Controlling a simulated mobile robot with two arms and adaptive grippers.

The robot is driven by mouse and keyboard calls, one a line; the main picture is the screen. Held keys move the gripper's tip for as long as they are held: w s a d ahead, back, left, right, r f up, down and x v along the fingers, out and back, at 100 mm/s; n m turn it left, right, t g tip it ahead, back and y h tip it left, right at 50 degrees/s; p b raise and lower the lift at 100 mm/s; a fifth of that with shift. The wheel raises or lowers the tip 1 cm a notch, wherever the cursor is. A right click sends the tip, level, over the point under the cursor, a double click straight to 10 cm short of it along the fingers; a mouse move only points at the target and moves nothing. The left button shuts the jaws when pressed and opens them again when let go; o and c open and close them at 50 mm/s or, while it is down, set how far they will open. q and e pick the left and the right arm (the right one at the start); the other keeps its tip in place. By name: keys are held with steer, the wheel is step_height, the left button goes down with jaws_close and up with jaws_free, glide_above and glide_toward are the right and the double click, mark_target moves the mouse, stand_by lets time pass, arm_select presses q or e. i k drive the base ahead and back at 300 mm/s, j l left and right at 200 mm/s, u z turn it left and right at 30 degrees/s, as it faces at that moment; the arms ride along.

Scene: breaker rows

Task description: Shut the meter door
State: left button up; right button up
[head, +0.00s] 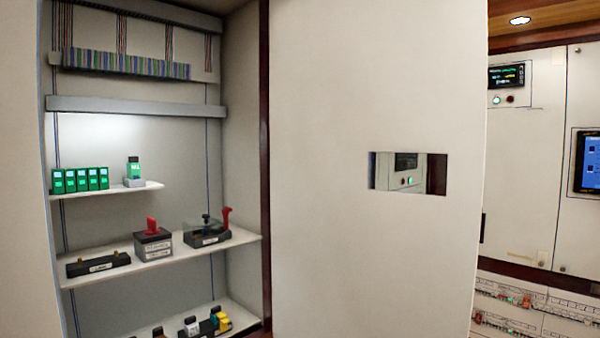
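A large plain cream door (340,250) fills the middle of the head view. It has a rectangular window (408,173), and part of a panel with a small screen and indicator lights shows through it. I take this to be the meter door. It stands in front of the wall of panels at the right and covers part of it, so it appears to be ajar. A dark handle-like piece (483,228) shows at its right edge. The door's lower end is cut off by the frame. Neither of my grippers is in view.
At the left an open cabinet has shelves (158,248) with green modules (80,180), a red-handled switch (152,240) and other parts. At the right are a panel with a display (506,76), a blue screen (590,162) and breaker rows (530,305) below.

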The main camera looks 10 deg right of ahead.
mark_target(350, 80)
steer(key=i+l+u, duration=0.1)
steer(key=u, duration=0.3)
steer(key=l+u, duration=0.55)
steer(key=u, duration=0.3)
steer(key=l+u, duration=0.25)
steer(key=u, duration=0.15)
steer(key=k+l, duration=0.1)
steer(key=l, duration=0.55)
steer(key=k+l, duration=0.1)
steer(key=l, duration=1.2)
steer(key=k+l, duration=0.15)
steer(key=l, duration=0.5)
steer(key=k+l, duration=0.1)
steer(key=l, duration=0.55)
